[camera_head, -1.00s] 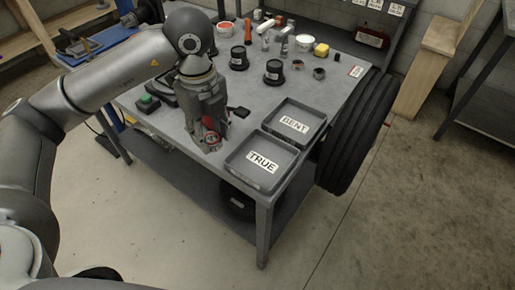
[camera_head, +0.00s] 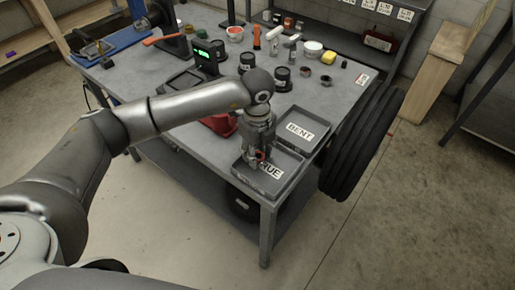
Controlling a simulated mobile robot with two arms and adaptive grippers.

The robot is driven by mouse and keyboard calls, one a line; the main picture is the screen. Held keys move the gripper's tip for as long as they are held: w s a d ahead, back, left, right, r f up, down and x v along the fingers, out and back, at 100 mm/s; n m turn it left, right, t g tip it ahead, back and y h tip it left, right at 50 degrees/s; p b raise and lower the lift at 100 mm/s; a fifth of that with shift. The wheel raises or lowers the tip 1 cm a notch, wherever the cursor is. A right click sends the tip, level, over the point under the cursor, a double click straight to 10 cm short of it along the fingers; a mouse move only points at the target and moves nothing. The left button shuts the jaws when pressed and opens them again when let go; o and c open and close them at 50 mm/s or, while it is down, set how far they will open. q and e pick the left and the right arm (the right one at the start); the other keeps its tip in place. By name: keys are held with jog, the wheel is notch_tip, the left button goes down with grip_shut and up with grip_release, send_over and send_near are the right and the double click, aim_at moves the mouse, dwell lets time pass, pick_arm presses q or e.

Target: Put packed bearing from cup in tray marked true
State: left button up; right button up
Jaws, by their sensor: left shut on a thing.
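My left gripper (camera_head: 256,163) points down over the grey tray marked TRUE (camera_head: 284,187), near its left side. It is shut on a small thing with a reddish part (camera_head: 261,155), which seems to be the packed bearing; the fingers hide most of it. I cannot tell whether it touches the tray floor. A grey tray marked BENT (camera_head: 318,117) sits just behind the TRUE tray. A red container (camera_head: 218,125) shows partly below my left forearm, which hides its upper part; I cannot tell if it is the cup. My right gripper is out of view.
A device with a green display (camera_head: 205,55) stands at the back left. Tyres (camera_head: 362,140) stand at the bench's right edge.

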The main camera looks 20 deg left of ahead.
aim_at(258, 156)
pick_arm(q)
jog(key=shift+f, duration=0.15)
jog(key=o, duration=1)
jog(key=shift+o, duration=0.2)
jog(key=shift+r, duration=0.3)
notch_tip(258, 156, up, 12)
jog(key=b, duration=0.2)
jog(key=shift+s+f, duration=0.15)
jog(key=shift+f, duration=0.05)
